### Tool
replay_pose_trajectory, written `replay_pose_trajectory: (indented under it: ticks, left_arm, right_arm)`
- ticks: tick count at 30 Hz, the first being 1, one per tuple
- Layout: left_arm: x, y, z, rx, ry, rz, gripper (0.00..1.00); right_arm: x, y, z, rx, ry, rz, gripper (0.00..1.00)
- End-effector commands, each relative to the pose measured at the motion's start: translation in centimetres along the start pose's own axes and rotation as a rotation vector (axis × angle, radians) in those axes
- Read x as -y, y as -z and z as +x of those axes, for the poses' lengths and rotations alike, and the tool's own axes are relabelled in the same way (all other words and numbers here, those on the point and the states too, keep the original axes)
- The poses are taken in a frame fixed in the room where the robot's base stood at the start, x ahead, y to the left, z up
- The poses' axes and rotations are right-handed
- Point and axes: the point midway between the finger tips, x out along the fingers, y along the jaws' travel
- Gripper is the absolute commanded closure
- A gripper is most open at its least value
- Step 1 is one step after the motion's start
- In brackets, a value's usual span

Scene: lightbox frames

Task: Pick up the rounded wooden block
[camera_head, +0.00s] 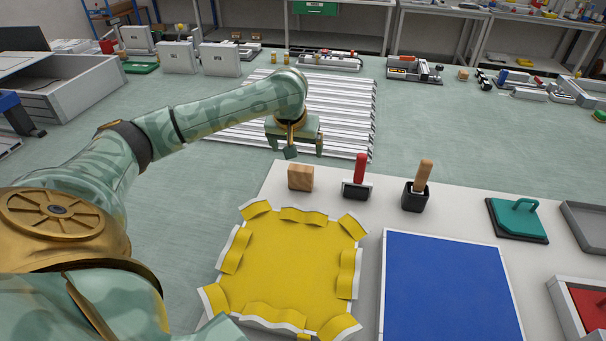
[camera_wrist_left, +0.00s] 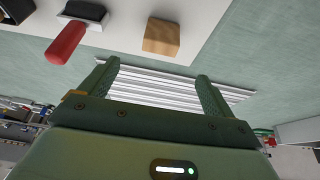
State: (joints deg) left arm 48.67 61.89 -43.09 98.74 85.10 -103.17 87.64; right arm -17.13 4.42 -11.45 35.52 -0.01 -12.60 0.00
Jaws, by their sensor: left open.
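A small wooden block (camera_head: 300,177) with slightly rounded edges stands near the back left edge of the white table. It also shows in the left wrist view (camera_wrist_left: 161,37), beyond the fingertips. My left gripper (camera_head: 305,150) hangs behind and above the block in the head view, apart from it. In the left wrist view my left gripper (camera_wrist_left: 156,73) has its two fingers spread wide with nothing between them. My right gripper is in neither view.
Right of the block stand a red-handled tool (camera_head: 361,172) and a wooden-handled tool (camera_head: 424,177) in black holders. A yellow tray (camera_head: 290,265) with curled flaps lies in front. A blue panel (camera_head: 445,285) and a teal-handled block (camera_head: 517,219) are further right. Ridged white panels (camera_head: 340,100) lie behind.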

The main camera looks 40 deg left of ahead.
Motion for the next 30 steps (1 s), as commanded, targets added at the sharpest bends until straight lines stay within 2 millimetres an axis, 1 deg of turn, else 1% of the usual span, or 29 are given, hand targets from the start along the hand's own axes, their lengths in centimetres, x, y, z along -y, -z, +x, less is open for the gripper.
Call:
replay_pose_trajectory:
  ticks: [1,2,6,9,12,15,20,27,30]
  left_arm:
    - [0.0,-0.2,1.1,0.003,0.002,-0.001,0.11]
    - [0.0,-0.2,1.8,0.004,0.002,-0.002,0.11]
    - [0.0,-0.4,5.5,0.007,0.002,-0.002,0.11]
    - [-0.1,-0.3,7.9,0.007,0.001,-0.002,0.11]
    - [0.0,-0.2,9.6,0.004,0.001,-0.002,0.11]
    - [0.0,-0.1,10.4,0.003,0.001,0.000,0.11]
    - [0.0,-0.1,11.2,0.002,0.000,-0.001,0.11]
    - [0.1,-0.4,15.3,0.006,0.003,0.000,0.11]
    - [0.1,-0.2,16.0,0.003,0.002,0.001,0.11]
  right_arm:
    - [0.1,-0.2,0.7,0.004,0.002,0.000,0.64]
    - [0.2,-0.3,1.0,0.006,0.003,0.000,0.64]
    - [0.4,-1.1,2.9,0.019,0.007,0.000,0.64]
    - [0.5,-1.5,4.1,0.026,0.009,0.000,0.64]
    - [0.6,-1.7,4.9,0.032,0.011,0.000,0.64]
    - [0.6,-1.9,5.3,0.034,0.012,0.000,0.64]
    - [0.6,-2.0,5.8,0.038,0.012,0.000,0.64]
    - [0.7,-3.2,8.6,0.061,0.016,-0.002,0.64]
    - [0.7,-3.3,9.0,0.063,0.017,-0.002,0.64]
